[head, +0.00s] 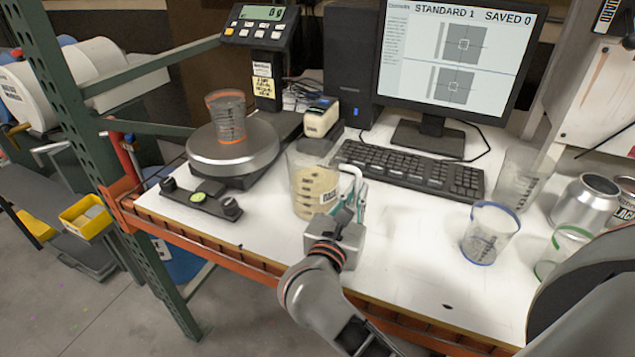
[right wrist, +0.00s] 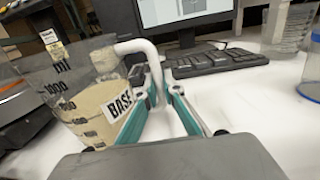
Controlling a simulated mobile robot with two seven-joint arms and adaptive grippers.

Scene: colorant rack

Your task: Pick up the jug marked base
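The jug marked base (head: 312,190) is a clear measuring jug with cream contents and a white handle. It stands upright on the white bench, and its BASE label shows in the right wrist view (right wrist: 119,102). My right gripper (head: 352,192) reaches in from the front, right of the jug. In the right wrist view its teal fingers (right wrist: 159,88) come close together with the white handle between them, and look shut on it. The fingers hide the lower handle. My left gripper is not in view.
A round scale (head: 255,160) carrying a grey cup (head: 228,115) stands left of the jug. A keyboard (head: 410,168) and monitor (head: 450,55) are behind. A blue-rimmed cup (head: 489,235), another clear cup (head: 520,178) and cans (head: 585,205) stand right. The front middle bench is clear.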

